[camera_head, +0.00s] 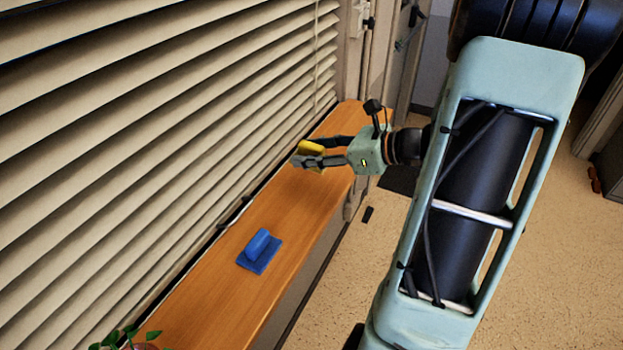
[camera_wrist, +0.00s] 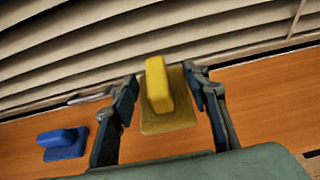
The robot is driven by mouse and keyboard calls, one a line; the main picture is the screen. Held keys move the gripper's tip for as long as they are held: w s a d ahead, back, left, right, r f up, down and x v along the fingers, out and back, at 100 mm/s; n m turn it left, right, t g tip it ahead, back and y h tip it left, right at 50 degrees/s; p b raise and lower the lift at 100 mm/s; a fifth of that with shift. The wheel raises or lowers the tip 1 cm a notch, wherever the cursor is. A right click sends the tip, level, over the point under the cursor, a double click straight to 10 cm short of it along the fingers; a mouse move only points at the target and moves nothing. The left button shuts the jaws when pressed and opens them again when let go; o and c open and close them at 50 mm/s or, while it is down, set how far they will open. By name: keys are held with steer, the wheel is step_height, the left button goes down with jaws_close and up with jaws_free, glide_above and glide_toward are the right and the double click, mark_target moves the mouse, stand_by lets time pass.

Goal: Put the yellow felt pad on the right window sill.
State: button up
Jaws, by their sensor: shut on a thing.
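The yellow felt pad (camera_head: 309,147) is a flat pad with a raised block-like grip. It also shows in the wrist view (camera_wrist: 158,88), between the two dark fingers. My gripper (camera_head: 312,153) is shut on it, over the far part of the wooden window sill (camera_head: 225,296). In the wrist view my gripper (camera_wrist: 160,84) has one finger on each side of the pad. The sill runs along the blinds. I cannot tell whether the pad's underside touches the wood.
A blue pad of the same shape (camera_head: 260,252) lies on the sill nearer the camera, also at left in the wrist view (camera_wrist: 63,144). A green plant (camera_head: 125,340) stands at the sill's near end. Slatted blinds (camera_head: 150,120) border the sill. Bare wood lies between the pads.

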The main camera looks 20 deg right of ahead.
steer(key=b, duration=0.2)
glide_above(315, 178)
steer(key=f, duration=0.4)
steer(key=shift+s+a+f, duration=0.15)
steer(key=shift+a, duration=0.1)
steer(key=shift+w+d+f+b, duration=0.1)
steer(key=shift+f+b, duration=0.65)
steer(key=shift+f, duration=0.15)
steer(key=shift+w+d+f+b, duration=0.1)
steer(key=shift+f+b, duration=0.65)
steer(key=shift+f, duration=0.1)
steer(key=shift+f, duration=0.1)
steer(key=shift+f, duration=0.15)
steer(key=o, duration=1.1)
steer(key=shift+o, duration=0.2)
